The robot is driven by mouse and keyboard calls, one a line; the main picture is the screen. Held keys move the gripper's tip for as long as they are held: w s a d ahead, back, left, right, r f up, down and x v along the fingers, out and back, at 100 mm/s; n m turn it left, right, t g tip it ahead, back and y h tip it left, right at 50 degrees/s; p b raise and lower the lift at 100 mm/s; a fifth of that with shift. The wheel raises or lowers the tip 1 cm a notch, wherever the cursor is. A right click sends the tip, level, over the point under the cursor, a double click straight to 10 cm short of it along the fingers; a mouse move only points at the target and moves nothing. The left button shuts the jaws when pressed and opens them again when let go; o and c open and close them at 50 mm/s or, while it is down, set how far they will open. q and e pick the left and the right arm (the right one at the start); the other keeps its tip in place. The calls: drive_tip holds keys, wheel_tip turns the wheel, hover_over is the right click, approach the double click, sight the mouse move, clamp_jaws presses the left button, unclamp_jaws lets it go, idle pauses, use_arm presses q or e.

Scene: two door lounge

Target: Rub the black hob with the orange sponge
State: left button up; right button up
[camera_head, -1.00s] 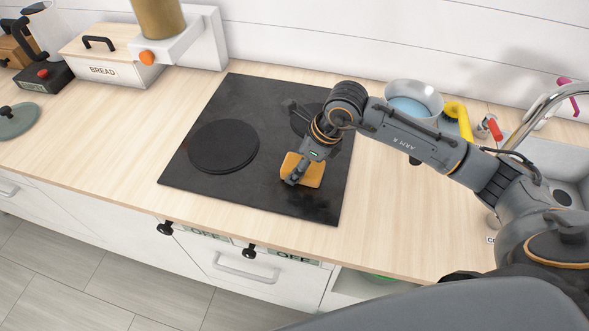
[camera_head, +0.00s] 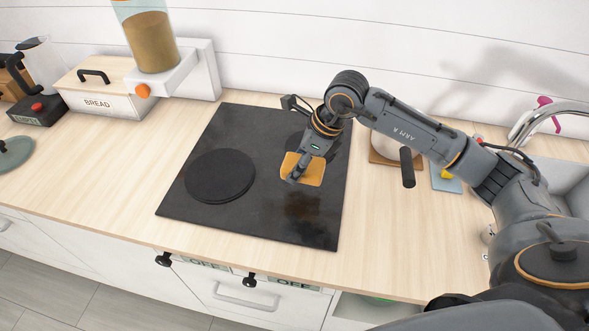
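The sponge looks flat against or very close to the hob; exact contact cannot be told. The hob has dark, shiny smears on its front right part. A round plate shows clear at the left of the hob. My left gripper is not in view.
A pan with a dark handle (camera_head: 407,168) stands right of the hob, partly behind my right arm. A blue cloth (camera_head: 446,181) lies farther right, near the sink. A bread box (camera_head: 103,103) and a dispenser (camera_head: 152,45) stand behind left.

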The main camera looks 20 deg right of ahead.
drive_tip(key=shift+d+r, duration=0.1)
drive_tip(key=shift+r, duration=0.45)
drive_tip(key=shift+s+a+r, duration=0.15)
drive_tip(key=shift+a+r, duration=0.05)
drive_tip(key=shift+r, duration=0.25)
drive_tip(key=shift+d+f, duration=0.1)
drive_tip(key=shift+d, duration=0.05)
